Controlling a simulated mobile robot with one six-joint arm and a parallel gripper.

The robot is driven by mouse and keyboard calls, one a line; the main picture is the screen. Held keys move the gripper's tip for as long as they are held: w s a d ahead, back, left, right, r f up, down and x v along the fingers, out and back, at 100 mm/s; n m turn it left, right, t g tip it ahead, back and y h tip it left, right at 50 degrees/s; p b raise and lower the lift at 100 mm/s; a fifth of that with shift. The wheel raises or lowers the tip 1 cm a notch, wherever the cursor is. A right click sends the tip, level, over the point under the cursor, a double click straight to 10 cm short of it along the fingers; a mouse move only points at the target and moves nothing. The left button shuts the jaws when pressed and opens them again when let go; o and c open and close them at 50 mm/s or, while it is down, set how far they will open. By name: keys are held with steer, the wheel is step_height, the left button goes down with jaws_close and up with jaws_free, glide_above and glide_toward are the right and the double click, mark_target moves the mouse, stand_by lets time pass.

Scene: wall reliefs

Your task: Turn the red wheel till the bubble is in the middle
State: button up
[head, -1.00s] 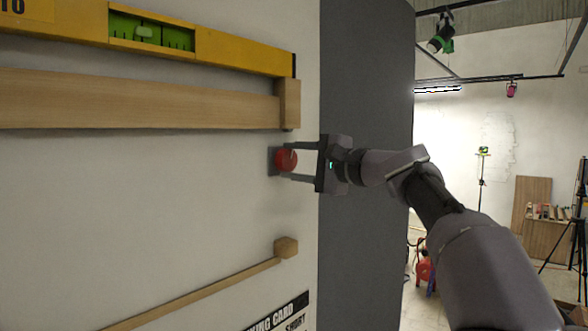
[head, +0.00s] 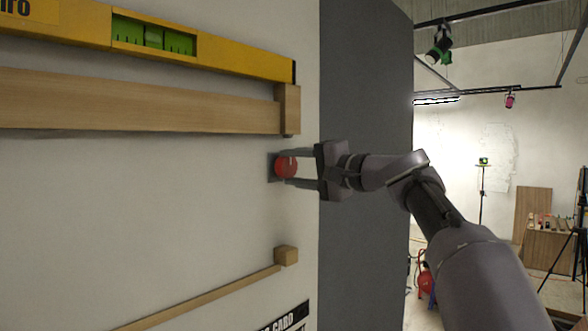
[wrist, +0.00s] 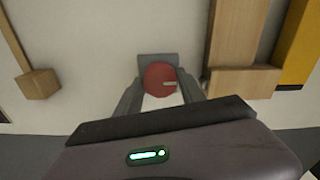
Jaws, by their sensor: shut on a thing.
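The red wheel (head: 286,167) is a small round knob on a grey mount on the pale wall. My gripper (head: 288,167) reaches in from the right and is shut on the wheel, one finger on each side. The wrist view shows the red wheel (wrist: 160,80) between the fingers, with a pale mark pointing right. The yellow spirit level (head: 235,54) is at upper left above a wooden bar. Its green vial (head: 180,42) shows dark lines.
A wooden bar (head: 150,103) with an end block (head: 290,109) lies above the wheel. A thin strip (head: 200,300) with a small wooden block (head: 286,256) is below. The wall's edge and a dark grey panel (head: 365,110) are right of the wheel.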

steer(key=o, duration=1.4)
steer(key=shift+c, duration=0.2)
steer(key=b+v, duration=0.4)
steer(key=v, duration=1.3)
steer(key=shift+s+d+f, duration=0.1)
steer(key=shift+s+d, duration=0.05)
